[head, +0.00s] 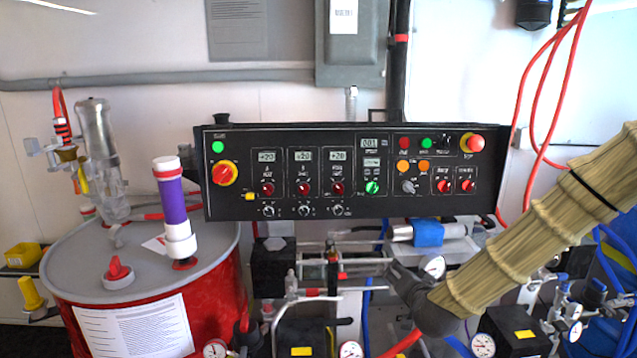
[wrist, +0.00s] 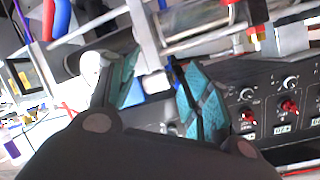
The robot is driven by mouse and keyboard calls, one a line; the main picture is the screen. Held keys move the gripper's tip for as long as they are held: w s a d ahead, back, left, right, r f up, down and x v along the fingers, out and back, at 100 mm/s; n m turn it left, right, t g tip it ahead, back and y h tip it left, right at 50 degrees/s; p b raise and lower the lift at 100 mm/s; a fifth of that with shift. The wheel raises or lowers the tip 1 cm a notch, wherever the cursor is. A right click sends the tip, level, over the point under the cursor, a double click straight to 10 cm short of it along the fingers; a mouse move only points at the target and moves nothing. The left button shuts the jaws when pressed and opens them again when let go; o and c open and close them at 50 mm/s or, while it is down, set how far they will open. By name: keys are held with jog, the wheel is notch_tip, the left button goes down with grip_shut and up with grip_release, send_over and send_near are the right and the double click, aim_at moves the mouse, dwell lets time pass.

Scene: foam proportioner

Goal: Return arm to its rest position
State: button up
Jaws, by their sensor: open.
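My arm, in a tan ribbed sleeve, reaches in from the right of the head view, its lower end in front of the pipework below the control panel (head: 300,215). In the wrist view my gripper (wrist: 160,95) is open, with teal pads on its two fingers and a gap between them. I see nothing held between the fingers. Behind them are metal rails and fittings, and the black panel with knobs (wrist: 290,107) is at the right. In the head view the fingers cannot be made out.
A red drum (head: 215,300) with a grey lid stands at the left, carrying a purple and white cylinder (head: 173,205). Gauges (head: 433,267), valves and hoses crowd the space under the panel. Red cables (head: 523,95) hang at the upper right. A grey box (head: 351,50) is on the wall.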

jog(key=s+a+f+n+g, duration=0.15)
jog(key=s+f+g, duration=0.25)
jog(key=s+f, duration=0.8)
jog(key=s+a+f+n+g, duration=0.1)
jog(key=s+f+n+g, duration=0.2)
jog(key=s+f, duration=0.95)
jog(key=s+d+f+n+g, duration=0.1)
jog(key=s+f+g, duration=0.2)
jog(key=s+f, duration=0.4)
jog(key=s+d+f+n+g+p, duration=0.1)
jog(key=s+f+g, duration=0.3)
jog(key=s, duration=1.2)
notch_tip(320, 180, down, 4)
jog(key=shift+d+r, duration=0.25)
jog(key=shift+d, duration=0.2)
